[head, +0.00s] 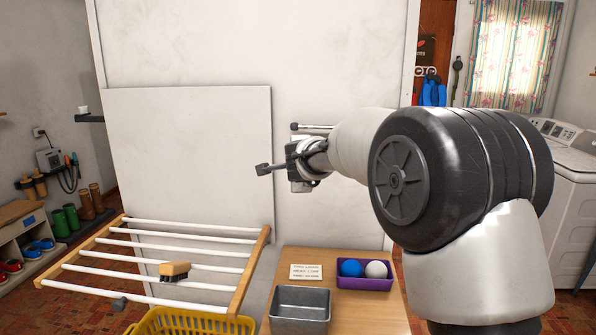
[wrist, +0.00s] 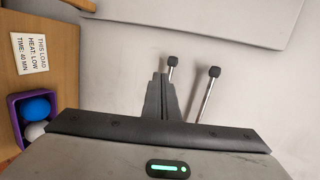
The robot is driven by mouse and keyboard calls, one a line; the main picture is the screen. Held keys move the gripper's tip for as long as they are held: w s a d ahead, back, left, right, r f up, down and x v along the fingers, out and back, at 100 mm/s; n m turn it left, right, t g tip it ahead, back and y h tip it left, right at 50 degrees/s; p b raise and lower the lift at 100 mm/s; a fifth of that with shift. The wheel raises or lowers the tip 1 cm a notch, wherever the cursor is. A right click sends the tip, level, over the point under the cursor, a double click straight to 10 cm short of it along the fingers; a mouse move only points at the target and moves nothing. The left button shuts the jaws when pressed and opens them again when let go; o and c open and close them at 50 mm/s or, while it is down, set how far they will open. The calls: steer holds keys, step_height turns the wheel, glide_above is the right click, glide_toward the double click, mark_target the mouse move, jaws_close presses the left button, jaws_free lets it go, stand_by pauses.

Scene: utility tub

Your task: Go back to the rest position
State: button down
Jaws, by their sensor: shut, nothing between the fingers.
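My gripper (head: 264,169) is raised in front of the pale wall panel, above the drying rack and the wooden table, and points left in the head view. In the wrist view its fingers (wrist: 160,97) are together with nothing between them. My arm reaches in from the right. No object is touching the fingers.
A wooden table (head: 372,318) holds a metal tin (head: 300,304), a note card (head: 306,272) and a purple tray (head: 364,284) with a blue ball and a white ball. Black-tipped rods (wrist: 209,92) stand near my fingers.

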steer(key=s+d+r+n+g+y+p, duration=0.1)
steer(key=s+d+r+n+y+p, duration=0.15)
steer(key=s+r+n, duration=0.55)
steer(key=s+d+r+n+g+y+p, duration=0.1)
steer(key=s+d+r+n+p, duration=0.2)
steer(key=s, duration=0.9)
steer(key=s+d+f+n+g+h+p, duration=0.1)
steer(key=s+d+f+n+g, duration=0.1)
steer(key=s+d, duration=0.3)
steer(key=s+d+f+n+g+h+p, duration=0.1)
steer(key=s+d+f, duration=0.3)
steer(key=s, duration=0.9)
steer(key=s+d+f+n+g+h+p, duration=0.2)
steer(key=s+d, duration=0.4)
steer(key=s, duration=0.3)
steer(key=shift+s+d+f+n+g+h+p, duration=0.25)
steer(key=shift+s+f+g+h+p, duration=0.2)
steer(key=shift+h, duration=0.3)
steer(key=shift+w+a, duration=0.1)
steer(key=shift+w, duration=0.05)
